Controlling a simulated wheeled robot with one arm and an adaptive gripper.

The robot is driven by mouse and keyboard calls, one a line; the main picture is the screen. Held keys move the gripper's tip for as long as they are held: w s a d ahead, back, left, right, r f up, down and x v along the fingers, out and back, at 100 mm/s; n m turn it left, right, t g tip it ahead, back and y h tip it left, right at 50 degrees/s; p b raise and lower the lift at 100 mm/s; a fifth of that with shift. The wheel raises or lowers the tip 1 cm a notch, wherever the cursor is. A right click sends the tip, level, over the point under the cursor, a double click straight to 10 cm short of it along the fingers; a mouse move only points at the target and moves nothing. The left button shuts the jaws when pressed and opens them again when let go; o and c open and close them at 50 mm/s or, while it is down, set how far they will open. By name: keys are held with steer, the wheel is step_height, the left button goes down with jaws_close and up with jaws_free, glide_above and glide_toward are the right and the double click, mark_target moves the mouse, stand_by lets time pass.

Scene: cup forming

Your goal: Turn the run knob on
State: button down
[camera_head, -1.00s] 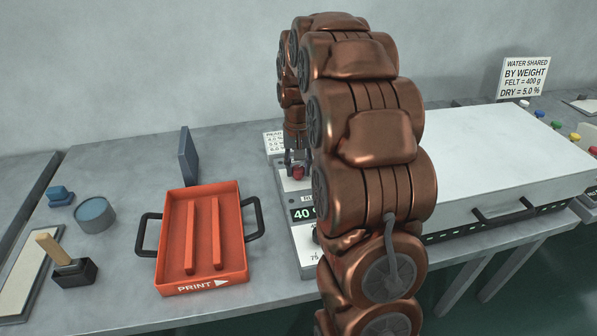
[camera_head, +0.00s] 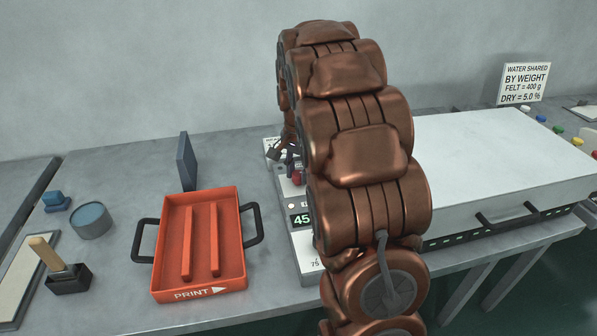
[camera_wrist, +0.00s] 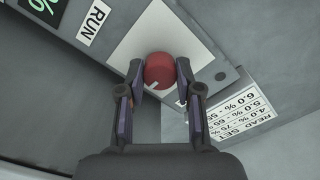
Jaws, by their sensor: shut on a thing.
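The run knob is a round red knob (camera_wrist: 160,71) with a pale pointer mark, set on a light square plate of the control panel (camera_wrist: 125,50). A "RUN" label (camera_wrist: 95,23) sits beside that plate in the wrist view. My gripper (camera_wrist: 160,75) is shut on the knob, one finger on each side of it. In the head view the knob (camera_head: 297,177) shows small at the panel's far end, left of my arm. The panel's green display (camera_head: 301,220) reads 45 at its visible part; the rest is hidden behind my arm.
An orange-red tray (camera_head: 199,292) marked PRINT stands left of the panel. A large white-topped unit (camera_head: 490,150) is at right.

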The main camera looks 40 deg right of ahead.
mark_target(298, 173)
stand_by(0.4)
steer(key=c, duration=0.8)
jaws_free()
steer(key=shift+o, duration=0.2)
step_height(298, 173, up, 12)
stand_by(0.3)
